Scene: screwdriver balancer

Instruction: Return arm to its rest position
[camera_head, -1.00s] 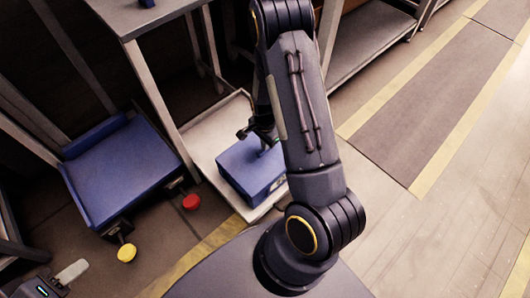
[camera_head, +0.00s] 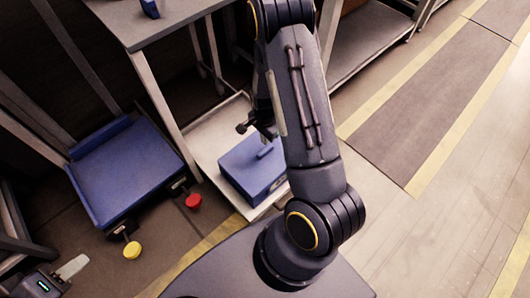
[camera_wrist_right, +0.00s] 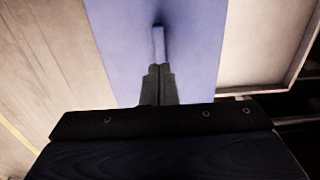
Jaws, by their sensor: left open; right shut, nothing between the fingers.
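My right arm (camera_head: 305,110) reaches away from me across the middle of the head view. Its gripper (camera_head: 247,127) is partly hidden by the arm and hangs above a blue box (camera_head: 250,168). In the right wrist view the gripper's dark fingers (camera_wrist_right: 158,85) are together and empty. They point at a small blue upright piece (camera_wrist_right: 158,42) on the box top, which also shows in the head view (camera_head: 265,151). I cannot judge the gap between them exactly. My left gripper (camera_head: 72,266) shows only in part at the bottom left corner, open.
The blue box stands on a pale low shelf (camera_head: 205,140). A blue platform (camera_head: 125,175) is on the left, with red (camera_head: 193,201) and yellow (camera_head: 132,250) knobs near it. A grey table (camera_head: 165,20) stands at the back. The floor at right (camera_head: 440,210) is clear.

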